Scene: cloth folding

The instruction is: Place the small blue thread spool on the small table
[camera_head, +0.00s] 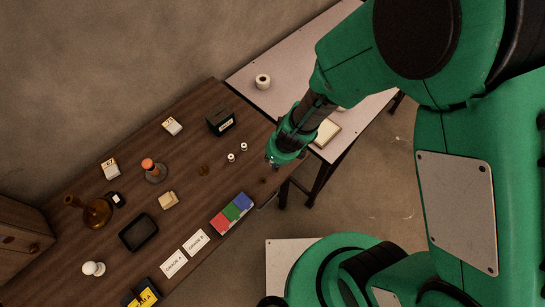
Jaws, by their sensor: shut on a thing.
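My gripper (274,162) hangs over the right end of the brown wooden table, fingers pointing down. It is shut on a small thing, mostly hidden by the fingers. A hint of blue shows at the fingertips, but I cannot make out the spool's shape. A pale table (295,75) stands behind and to the right. I cannot tell for sure which surface is the small table.
A red, green and blue box (231,213) lies near the brown table's front edge. A black box (220,122) stands toward its back. Several other items crowd its left part.

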